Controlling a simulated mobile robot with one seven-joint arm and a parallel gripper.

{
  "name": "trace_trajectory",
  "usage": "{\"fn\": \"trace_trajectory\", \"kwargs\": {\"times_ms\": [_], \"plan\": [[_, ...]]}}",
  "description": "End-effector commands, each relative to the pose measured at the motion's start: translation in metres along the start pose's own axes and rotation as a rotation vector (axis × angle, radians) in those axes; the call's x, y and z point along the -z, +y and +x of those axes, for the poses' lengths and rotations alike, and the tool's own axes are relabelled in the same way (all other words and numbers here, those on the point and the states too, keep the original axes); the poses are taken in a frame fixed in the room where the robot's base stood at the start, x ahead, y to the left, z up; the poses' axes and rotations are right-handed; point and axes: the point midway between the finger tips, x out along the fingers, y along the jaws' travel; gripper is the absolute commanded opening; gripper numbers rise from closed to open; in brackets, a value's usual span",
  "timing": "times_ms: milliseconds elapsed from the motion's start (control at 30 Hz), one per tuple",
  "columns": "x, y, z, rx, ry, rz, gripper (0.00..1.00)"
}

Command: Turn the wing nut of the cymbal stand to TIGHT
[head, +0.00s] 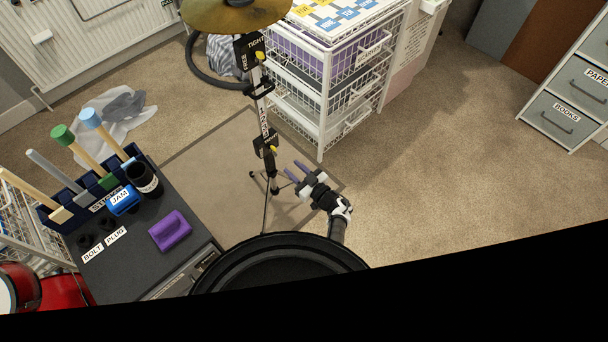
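The cymbal stand (264,120) is upright in the middle of the head view, with a brass cymbal (235,12) at its top. A black plate (246,50) near the top reads FREE and TIGHT, with a small yellow wing nut (260,56) beside it. A second yellow piece (273,150) and dark plate sit lower on the stand. Their lettering is too small to read, and I cannot tell which way either yellow piece is turned.
A white wire drawer unit (325,100) stands behind right. Cloths (112,115) lie on the floor at left. Carpet at right is clear.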

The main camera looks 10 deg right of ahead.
Motion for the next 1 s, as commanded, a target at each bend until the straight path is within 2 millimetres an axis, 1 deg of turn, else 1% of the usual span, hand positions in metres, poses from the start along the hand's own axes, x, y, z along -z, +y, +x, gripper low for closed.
{"fn": "trace_trajectory", "kwargs": {"times_ms": [33, 100, 200, 300, 467, 1000], "plan": [[0.002, 0.001, -0.011, -0.005, 0.000, 0.001, 0.33], [0.002, 0.000, -0.023, -0.004, 0.000, 0.002, 0.33], [0.001, 0.001, -0.036, -0.003, 0.000, 0.001, 0.33], [0.001, 0.001, -0.043, -0.002, 0.000, 0.001, 0.33], [0.000, 0.000, -0.047, 0.000, 0.000, 0.000, 0.33], [0.000, 0.000, -0.046, 0.000, 0.000, 0.000, 0.33]]}}
